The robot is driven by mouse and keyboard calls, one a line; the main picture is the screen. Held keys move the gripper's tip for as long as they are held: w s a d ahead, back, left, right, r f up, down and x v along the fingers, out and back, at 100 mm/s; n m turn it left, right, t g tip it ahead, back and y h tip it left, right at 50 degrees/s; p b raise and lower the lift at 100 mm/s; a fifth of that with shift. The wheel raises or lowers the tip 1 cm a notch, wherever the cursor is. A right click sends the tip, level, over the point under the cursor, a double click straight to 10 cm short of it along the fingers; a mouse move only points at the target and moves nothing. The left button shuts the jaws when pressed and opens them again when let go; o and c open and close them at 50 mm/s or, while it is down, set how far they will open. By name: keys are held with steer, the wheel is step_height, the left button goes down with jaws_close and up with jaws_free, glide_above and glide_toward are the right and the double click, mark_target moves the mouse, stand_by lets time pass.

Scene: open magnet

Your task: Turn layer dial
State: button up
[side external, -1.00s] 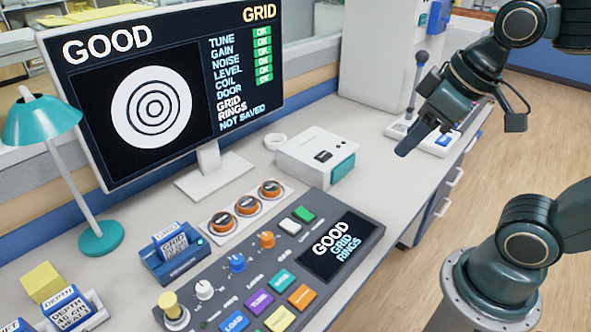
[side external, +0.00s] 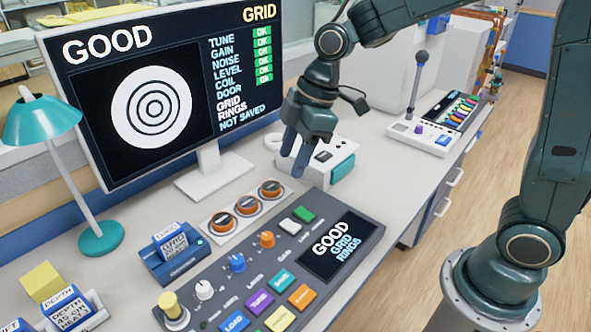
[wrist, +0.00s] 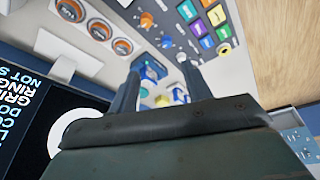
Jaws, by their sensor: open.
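The grey control console (side external: 205,318) lies on the bench and carries several dials: an orange dial (side external: 267,239), a blue dial (side external: 237,262), a white dial (side external: 204,289) and a yellow knob (side external: 172,305). Their labels are too small to read, so I cannot tell which is the layer dial. My gripper (side external: 293,160) is open and empty, pointing down in front of the white box, above and behind the console. In the wrist view its two fingers (wrist: 160,72) are spread, with the console (wrist: 222,68) beyond them at upper right.
The monitor (side external: 140,110) reads GOOD, GRID RINGS NOT SAVED. A white box (side external: 310,160) stands behind the console, by my gripper. Orange-ringed discs (side external: 247,206) and a blue card holder (side external: 172,262) lie left of the console. A teal lamp (side external: 98,235) stands at far left.

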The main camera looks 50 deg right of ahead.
mark_target(237, 260)
steer(key=w+a+f+n+g+y, duration=0.1)
steer(key=w+a+f+n, duration=0.4)
steer(key=f, duration=0.6)
steer(key=shift+w+a+n+g+y, duration=0.3)
steer(key=shift+w+a+g, duration=0.2)
steer(key=shift+w+a, duration=0.1)
steer(key=shift+f, duration=0.1)
steer(key=x, duration=1.3)
steer(key=shift+f, duration=0.3)
steer(key=shift+c, duration=0.4)
steer(key=c, duration=0.9)
